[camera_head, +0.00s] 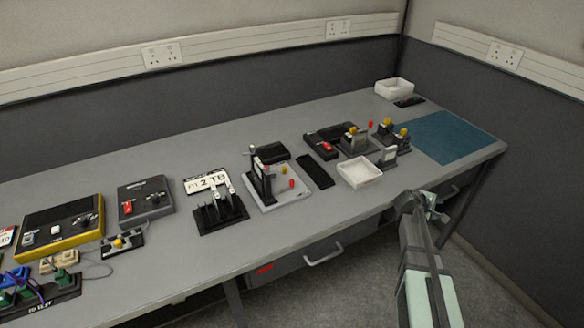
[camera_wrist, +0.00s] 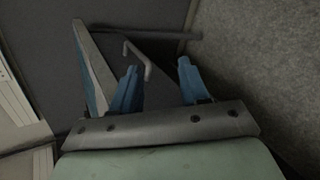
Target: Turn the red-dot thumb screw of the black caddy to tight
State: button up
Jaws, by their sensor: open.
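A black upright piece (camera_head: 262,180) stands on a light grey plate near the middle of the bench in the head view. It may be the black caddy, but I cannot tell for sure. A small red piece (camera_head: 291,184) is on the same plate at its right. I cannot make out a red-dot thumb screw or its setting. My gripper (camera_head: 434,207) is off the bench's front edge, to the right of the plate and far from it. In the wrist view, its two blue fingers (camera_wrist: 157,70) are apart with nothing between them.
A white tray (camera_head: 359,182) is on the bench between the plate and my gripper. A black slotted rack (camera_head: 220,213) stands left of the plate. Black blocks with yellow knobs (camera_head: 387,124) stand at right, beside a blue mat (camera_head: 447,137). A drawer handle (camera_wrist: 138,60) shows in the wrist view.

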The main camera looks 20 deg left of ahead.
jog(key=w+a+r+n+t, duration=0.3)
jog(key=a+r, duration=0.4)
jog(key=r, duration=0.2)
jog(key=s+a+n, duration=0.1)
jog(key=a, duration=0.4)
jog(key=s+a+r+n+t, duration=0.1)
jog(key=s+a+n, duration=0.1)
jog(key=a, duration=0.3)
jog(key=s+a+r+n+y, duration=0.1)
jog(key=a+n, duration=0.1)
jog(key=a, duration=0.3)
jog(key=shift+s+a+r+t, duration=0.2)
jog(key=shift+a+r+t, duration=0.05)
jog(key=shift+t, duration=0.15)
jog(key=s+a+r+n+t+y, duration=0.1)
jog(key=s+a+n, duration=0.2)
jog(key=s+a, duration=0.45)
jog(key=s+a+r+n+t+y, duration=0.2)
jog(key=s+a+n, duration=0.2)
jog(key=a, duration=0.6)
jog(key=n+t+y, duration=0.2)
jog(key=n+y, duration=0.2)
jog(key=n, duration=0.4)
send_near(265, 170)
jog(key=w, duration=1.1)
jog(key=shift+d+f, duration=0.15)
jog(key=shift+f, duration=0.05)
grip_shut()
